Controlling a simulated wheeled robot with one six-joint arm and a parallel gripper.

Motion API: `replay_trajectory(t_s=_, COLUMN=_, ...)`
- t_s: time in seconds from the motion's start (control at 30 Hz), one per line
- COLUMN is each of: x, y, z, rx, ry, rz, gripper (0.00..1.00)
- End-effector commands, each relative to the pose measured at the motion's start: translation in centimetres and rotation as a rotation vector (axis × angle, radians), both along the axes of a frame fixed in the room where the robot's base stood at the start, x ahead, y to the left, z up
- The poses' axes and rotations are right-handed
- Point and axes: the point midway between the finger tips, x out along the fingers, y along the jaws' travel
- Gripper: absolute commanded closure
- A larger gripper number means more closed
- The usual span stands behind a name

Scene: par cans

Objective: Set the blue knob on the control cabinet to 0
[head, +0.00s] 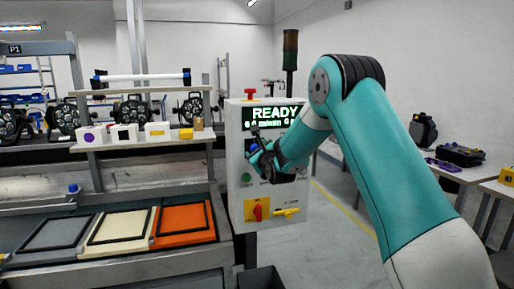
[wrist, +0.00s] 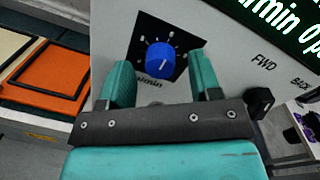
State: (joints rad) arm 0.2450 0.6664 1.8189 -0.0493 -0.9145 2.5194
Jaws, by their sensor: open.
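The blue knob (wrist: 159,60) sits on a black dial plate on the control cabinet, with white tick marks around it. A white pointer line shows on its face. The cabinet (head: 236,173) is a light grey box with a display (head: 273,114) reading READY. My gripper (wrist: 160,82) is open, its two teal fingers on either side of the knob in the wrist view, apart from it in the picture. Whether the fingers touch the knob I cannot tell.
A black selector knob (wrist: 259,102) lies right of the dial, under FWD and BACK labels. Below on the cabinet are a red switch on yellow (head: 257,210) and a yellow handle (head: 286,212). A red button (head: 250,93) tops the cabinet. Shelves and trays stand at left.

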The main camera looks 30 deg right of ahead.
Motion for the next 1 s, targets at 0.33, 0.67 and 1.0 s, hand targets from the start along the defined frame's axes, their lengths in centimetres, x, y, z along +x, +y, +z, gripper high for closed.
replay_trajectory(t_s=0.33, x=0.73, y=-0.15, z=-0.06, rx=0.0, ry=0.001, rz=0.0, gripper=0.42)
replay_trajectory(t_s=0.67, x=0.71, y=-0.14, z=-0.03, rx=0.0, ry=0.001, rz=0.001, gripper=0.91)
replay_trajectory(t_s=1.0, x=0.69, y=-0.1, z=-0.2, rx=-0.061, ry=0.016, rz=0.001, gripper=0.91)
